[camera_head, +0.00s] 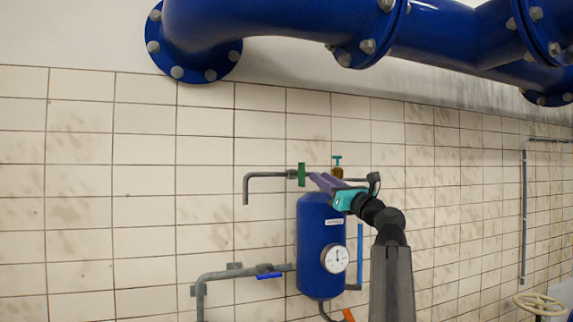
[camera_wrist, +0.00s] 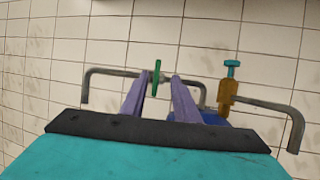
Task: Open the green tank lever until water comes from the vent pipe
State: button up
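The green tank lever (camera_head: 301,174) sits on a thin grey pipe above the blue tank (camera_head: 312,225). It stands upright, seen nearly edge-on. The grey vent pipe (camera_head: 262,175) runs left from it and bends down to an end; no water shows there. My gripper (camera_head: 313,178) has purple fingers and is just right of the lever. In the wrist view, the fingers of my gripper (camera_wrist: 158,77) are apart, and the green lever (camera_wrist: 155,79) appears in the gap at their tips. I cannot tell whether either finger touches it. The vent pipe (camera_wrist: 108,71) also shows there, on the left.
A brass valve with a teal handle (camera_head: 337,160) stands close behind my gripper. The tank carries a gauge (camera_head: 335,258). A blue-handled lower pipe (camera_head: 268,272) lies left. Large blue pipes (camera_head: 270,20) pass overhead. A handwheel (camera_head: 539,304) is lower right.

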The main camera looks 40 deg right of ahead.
aim_at(299, 165)
jog(key=shift+w+a, duration=0.1)
jog(key=shift+w, duration=0.05)
jog(key=p+x, duration=0.5)
jog(key=x, duration=0.8)
jog(key=shift+w+r+p, duration=0.2)
jog(key=shift+w+p, duration=0.1)
jog(key=shift+w, duration=0.05)
grip_shut()
